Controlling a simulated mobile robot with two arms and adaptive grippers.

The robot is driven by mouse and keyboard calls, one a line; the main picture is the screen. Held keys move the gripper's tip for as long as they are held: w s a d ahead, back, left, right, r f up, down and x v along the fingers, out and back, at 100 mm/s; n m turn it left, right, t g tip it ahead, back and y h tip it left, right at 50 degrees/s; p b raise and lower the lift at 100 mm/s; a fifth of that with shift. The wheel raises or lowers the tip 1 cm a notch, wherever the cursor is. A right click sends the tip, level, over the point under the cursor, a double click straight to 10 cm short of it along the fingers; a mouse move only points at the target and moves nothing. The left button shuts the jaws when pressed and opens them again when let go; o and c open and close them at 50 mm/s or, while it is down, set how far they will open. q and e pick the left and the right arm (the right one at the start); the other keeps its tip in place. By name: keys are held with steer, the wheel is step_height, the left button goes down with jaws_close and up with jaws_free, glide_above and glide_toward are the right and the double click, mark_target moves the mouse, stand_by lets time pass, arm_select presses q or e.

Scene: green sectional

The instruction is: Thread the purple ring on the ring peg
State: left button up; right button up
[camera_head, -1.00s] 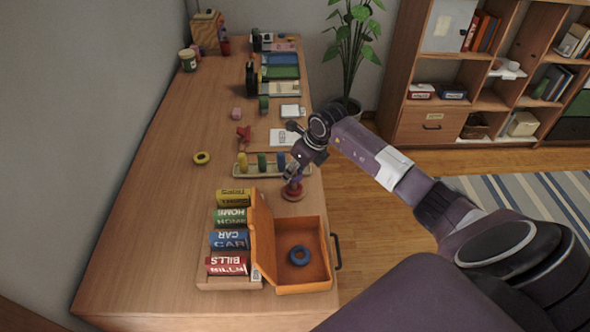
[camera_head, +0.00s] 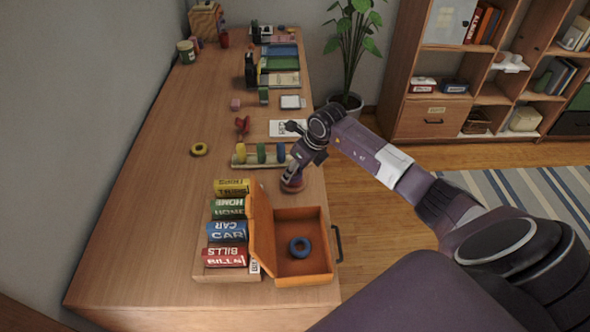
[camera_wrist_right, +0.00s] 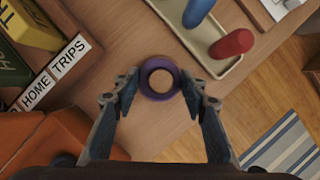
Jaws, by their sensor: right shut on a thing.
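The purple ring (camera_wrist_right: 142,86) is held between the fingertips of my right gripper (camera_wrist_right: 159,84) in the right wrist view. A tan round shape, apparently the top of the ring peg (camera_wrist_right: 161,79), shows inside the ring's hole. In the head view my right gripper (camera_head: 292,179) points down at the peg's reddish round base (camera_head: 292,187), near the desk's right edge. The gripper hides the ring and the upper peg there. How far down the peg the ring sits cannot be told. My left gripper is not in view.
A tray with coloured pegs (camera_head: 240,160) stands just behind the gripper.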

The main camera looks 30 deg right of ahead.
steer(key=o, duration=0.9)
steer(key=shift+o, duration=0.2)
steer(key=v, duration=1.2)
steer(key=shift+s, duration=0.1)
